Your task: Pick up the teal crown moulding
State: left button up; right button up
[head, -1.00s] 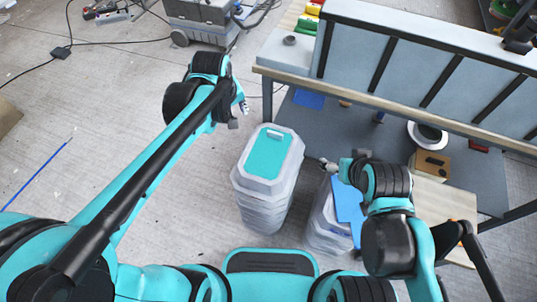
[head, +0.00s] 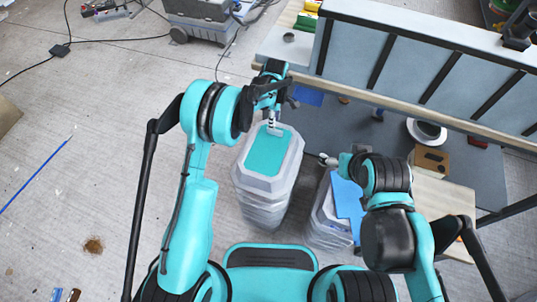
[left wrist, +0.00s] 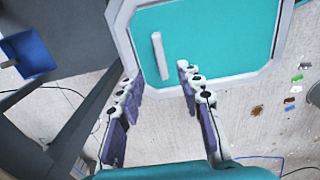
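A short pale bar (left wrist: 160,56) lies on the flat teal top (left wrist: 215,35) of a stack of translucent moulds. It is the only moulding-like piece I make out; it looks pale rather than teal. In the head view the teal top (head: 268,155) is on the stack at centre, and my left gripper (head: 271,122) hangs over its far end, largely covering the bar. In the left wrist view my left gripper (left wrist: 156,74) is open and empty, with the bar ahead between its fingertips. My right gripper (head: 326,160) is beside the stack on the right; its fingers are too small to read.
A second translucent stack (head: 325,225) with a blue sheet (head: 347,205) stands right of the first. The floor (head: 80,200) at left is largely clear.

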pick_arm(q)
jog(key=f+b, duration=0.1)
jog(key=f, duration=0.1)
jog(key=f+b, duration=0.1)
jog(key=f, duration=0.2)
jog(key=shift+s+d+f+b, duration=0.15)
jog(key=shift+d+f+b, duration=0.05)
jog(key=shift+b, duration=0.1)
jog(key=shift+r, duration=0.1)
grip_shut()
